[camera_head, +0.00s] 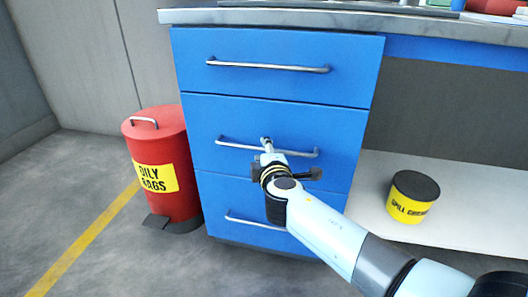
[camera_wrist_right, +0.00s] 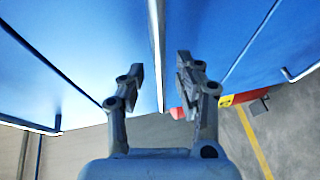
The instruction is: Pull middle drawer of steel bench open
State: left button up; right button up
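The steel bench has a blue stack of three drawers. The middle drawer (camera_head: 225,115) looks flush with the drawers above and below. Its handle (camera_head: 236,144) is a horizontal metal bar. My right gripper (camera_head: 267,147) is at the middle of this handle, partly hiding it. In the right wrist view, the handle (camera_wrist_right: 156,45) runs between the two fingers of my right gripper (camera_wrist_right: 159,82). The fingers are apart, with a visible gap on each side of the bar. My left gripper is in no view.
The top drawer (camera_head: 270,65) and bottom drawer (camera_head: 225,195) look closed. A red oily-rags bin (camera_head: 158,145) stands on the floor left of the drawers. A black and yellow spill tub (camera_head: 412,197) stands on a white shelf (camera_head: 365,190) at right. Floor in front is clear.

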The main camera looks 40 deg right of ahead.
jog(key=shift+x, duration=0.85)
grip_shut()
